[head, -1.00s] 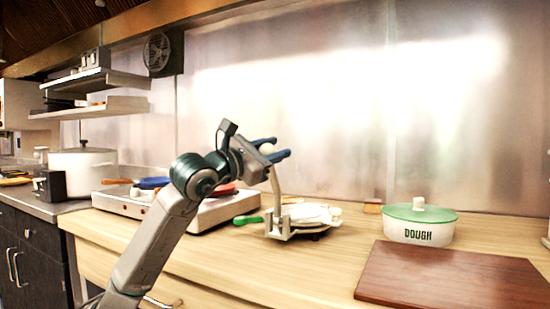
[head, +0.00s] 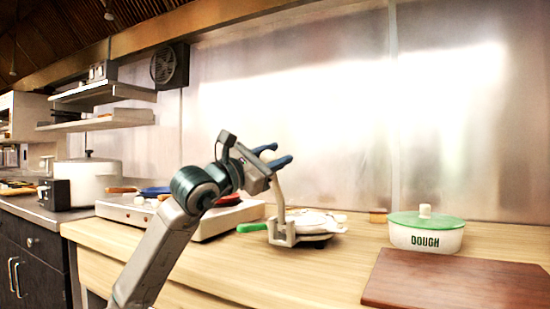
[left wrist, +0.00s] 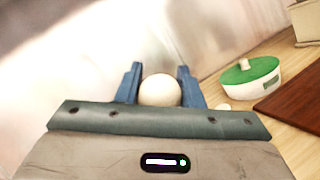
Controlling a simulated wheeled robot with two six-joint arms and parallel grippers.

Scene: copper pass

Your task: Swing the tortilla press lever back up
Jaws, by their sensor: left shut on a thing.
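The tortilla press (head: 300,238) stands on the wooden counter, a pale metal body with a low round plate. Its lever (head: 279,199) rises from the left end of the press and stands nearly upright. My left gripper (head: 276,155) is at the lever's top. In the left wrist view, a round cream knob (left wrist: 160,91) sits between the two blue fingers of my left gripper (left wrist: 159,88), which is shut on it. My right gripper is not in view.
A griddle (head: 190,216) with pans stands behind my left arm. A green-handled tool (head: 251,227) lies beside the press. A dough container (head: 426,236) with a green lid and a brown board (head: 455,280) are to the right. The counter front is clear.

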